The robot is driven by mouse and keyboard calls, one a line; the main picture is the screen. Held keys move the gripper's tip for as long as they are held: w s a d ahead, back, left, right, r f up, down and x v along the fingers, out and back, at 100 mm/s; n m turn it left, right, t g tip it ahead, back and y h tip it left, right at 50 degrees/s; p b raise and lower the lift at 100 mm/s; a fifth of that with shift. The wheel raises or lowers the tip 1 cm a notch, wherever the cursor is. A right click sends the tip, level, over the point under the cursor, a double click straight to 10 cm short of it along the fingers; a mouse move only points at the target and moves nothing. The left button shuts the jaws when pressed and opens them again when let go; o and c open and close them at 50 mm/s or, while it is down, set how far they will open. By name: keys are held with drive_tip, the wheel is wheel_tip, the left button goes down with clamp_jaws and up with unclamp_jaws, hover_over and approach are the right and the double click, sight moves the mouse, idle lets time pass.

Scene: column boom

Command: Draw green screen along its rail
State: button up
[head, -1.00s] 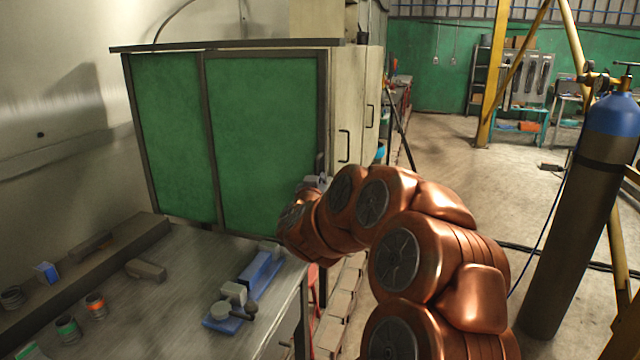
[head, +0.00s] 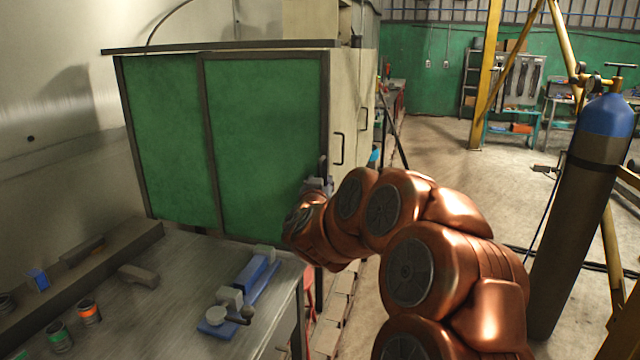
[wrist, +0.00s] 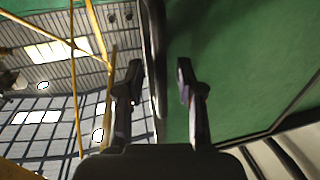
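The green screen (head: 265,150) hangs as dark-framed panels below a dark rail (head: 220,46), behind the bench in the head view. It also fills the upper right of the wrist view (wrist: 235,65). A dark upright bar (wrist: 156,60) runs along its edge there. My gripper (head: 320,183) is at the screen's right edge, low down, partly hidden by my arm in the head view. In the wrist view my gripper (wrist: 158,88) has its fingers apart, one each side of the bar, with gaps showing. I cannot tell whether either finger touches it.
The metal bench (head: 175,265) below the screen carries a blue vise (head: 225,315) and several small cans. A pale cabinet (head: 352,100) stands right of the screen. A blue-topped gas cylinder (head: 585,200) stands at the right. Open floor lies between cabinet and cylinder.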

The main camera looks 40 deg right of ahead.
drive_tip(key=shift+s+a, duration=0.1)
drive_tip(key=shift+a, duration=0.05)
drive_tip(key=v, duration=0.7)
idle(0.4)
drive_tip(key=shift+a, duration=0.15)
drive_tip(key=a+f+n+y, duration=0.35)
drive_tip(key=a+y, duration=0.25)
drive_tip(key=a, duration=0.5)
drive_tip(key=a+f+n+y, duration=0.35)
drive_tip(key=a+y, duration=0.25)
drive_tip(key=a, duration=0.5)
drive_tip(key=s+a+f+n+g+y, duration=0.2)
drive_tip(key=s+a+f+g, duration=0.35)
drive_tip(key=s+a, duration=0.3)
drive_tip(key=s+f+g, duration=0.2)
drive_tip(key=s+g, duration=0.2)
drive_tip(key=s, duration=0.8)
drive_tip(key=s+f+g+h, duration=0.1)
drive_tip(key=s+g, duration=0.4)
drive_tip(key=s, duration=0.8)
drive_tip(key=shift+s+d+f+p, duration=0.2)
drive_tip(key=shift+f+p, duration=0.15)
drive_tip(key=shift+f, duration=0.35)
